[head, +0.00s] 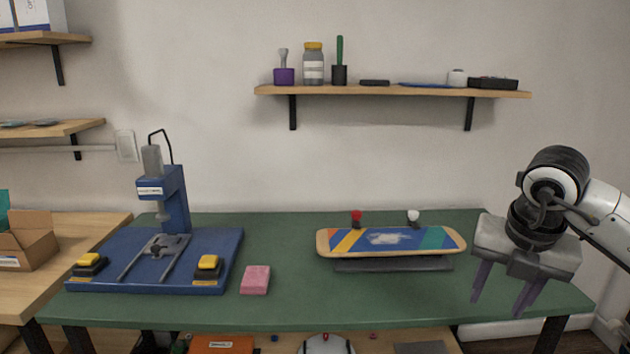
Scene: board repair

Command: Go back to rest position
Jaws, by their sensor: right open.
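My right gripper (498,298) hangs at the right end of the green table (300,305), its purple-grey fingers spread apart and pointing down with nothing between them. It is to the right of the skateboard deck (345,243) and apart from it. The deck has blue, yellow, orange and green stripes with a whitish patch (390,238) in the middle, and it rests on a dark stand (393,264). My left gripper is not in view.
A blue press (218,262) with yellow buttons stands on the table's left. A pink block (255,280) lies beside it. Red (357,217) and white (413,216) knobs show behind the deck. A wall shelf (390,91) holds jars and tools. The table's front middle is clear.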

